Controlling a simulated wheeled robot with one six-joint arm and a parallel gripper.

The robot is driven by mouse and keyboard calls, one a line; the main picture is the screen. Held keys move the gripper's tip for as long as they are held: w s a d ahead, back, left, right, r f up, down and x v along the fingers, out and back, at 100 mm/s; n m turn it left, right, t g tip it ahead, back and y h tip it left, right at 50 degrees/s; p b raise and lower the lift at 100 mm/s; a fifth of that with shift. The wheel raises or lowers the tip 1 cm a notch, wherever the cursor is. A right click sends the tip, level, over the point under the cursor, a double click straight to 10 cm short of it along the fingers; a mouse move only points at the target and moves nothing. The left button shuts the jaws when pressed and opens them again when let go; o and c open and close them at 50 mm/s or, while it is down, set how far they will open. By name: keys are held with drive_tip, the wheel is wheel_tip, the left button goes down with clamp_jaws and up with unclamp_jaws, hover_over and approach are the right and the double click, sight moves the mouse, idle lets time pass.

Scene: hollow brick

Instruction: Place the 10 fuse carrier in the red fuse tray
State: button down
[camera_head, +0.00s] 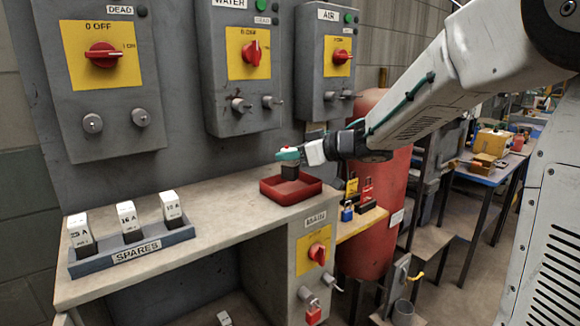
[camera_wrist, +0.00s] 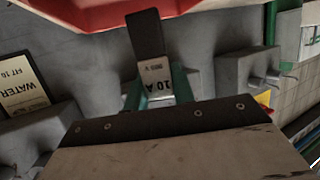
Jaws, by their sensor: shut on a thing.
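My gripper (camera_head: 289,155), with teal fingertips, is shut on a fuse carrier over the red fuse tray (camera_head: 302,196). The carrier's dark lower part (camera_head: 289,172) points down in the head view. Whether its lower end touches the tray floor cannot be told. In the wrist view the carrier (camera_wrist: 146,36) shows a black part and a pale face marked 10 A, with my green fingers (camera_wrist: 158,92) on both sides. The tray's red edge (camera_wrist: 75,14) shows at the top of that view. The tray sits on the bench near its right end.
A grey SPARES rack (camera_head: 133,250) on the bench's left holds three white-topped carriers. Panels with red switches, including the WATER panel (camera_head: 238,100), stand behind the bench. Coloured padlocks (camera_head: 352,188) sit right of the tray. Bench space between rack and tray is clear.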

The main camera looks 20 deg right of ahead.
sight(297, 166)
drive_tip(key=shift+f, duration=1.55)
drive_tip(key=shift+f, duration=0.1)
drive_tip(key=c, duration=1.2)
unclamp_jaws()
drive_tip(key=shift+o, duration=0.2)
